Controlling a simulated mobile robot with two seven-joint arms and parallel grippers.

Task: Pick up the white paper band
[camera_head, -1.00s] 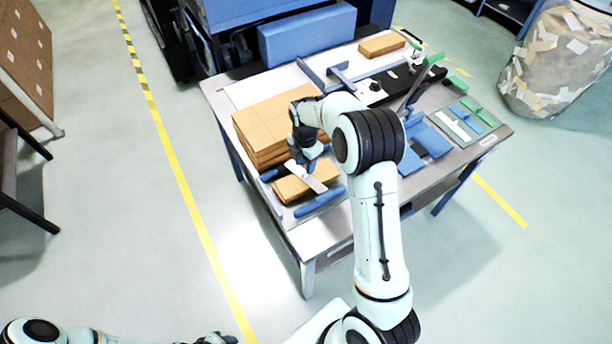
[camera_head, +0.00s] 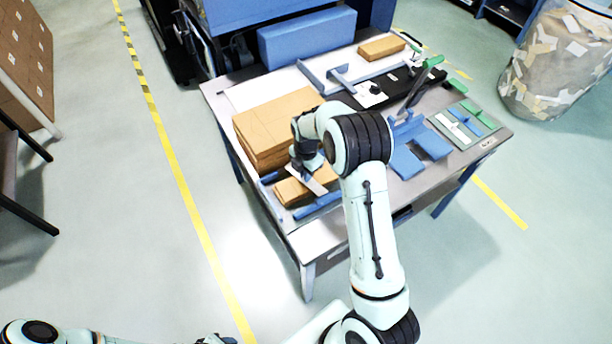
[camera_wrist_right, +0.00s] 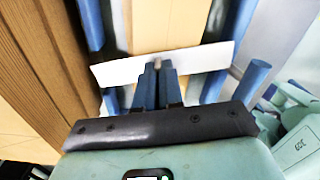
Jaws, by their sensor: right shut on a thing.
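The white paper band (camera_head: 318,186) is a flat strip by the small brown kraft stack (camera_head: 290,192) at the table's front left. My right gripper (camera_head: 306,168) points down at it. In the right wrist view the band (camera_wrist_right: 205,58) runs crosswise at the fingertips of my right gripper (camera_wrist_right: 157,68), which are close together and shut on its middle. The band's ends stick out on both sides, over the blue rails (camera_wrist_right: 236,42). I cannot tell whether it touches the stack. My left gripper (camera_head: 215,339) is at the bottom edge, partly cut off.
A taller brown stack (camera_head: 270,122) stands right behind and left of the band. Blue holders (camera_head: 410,160) and a mat with green and blue pieces (camera_head: 465,126) lie at the right. A single brown block (camera_head: 382,47) is at the back. The table's front corner (camera_head: 315,238) is bare.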

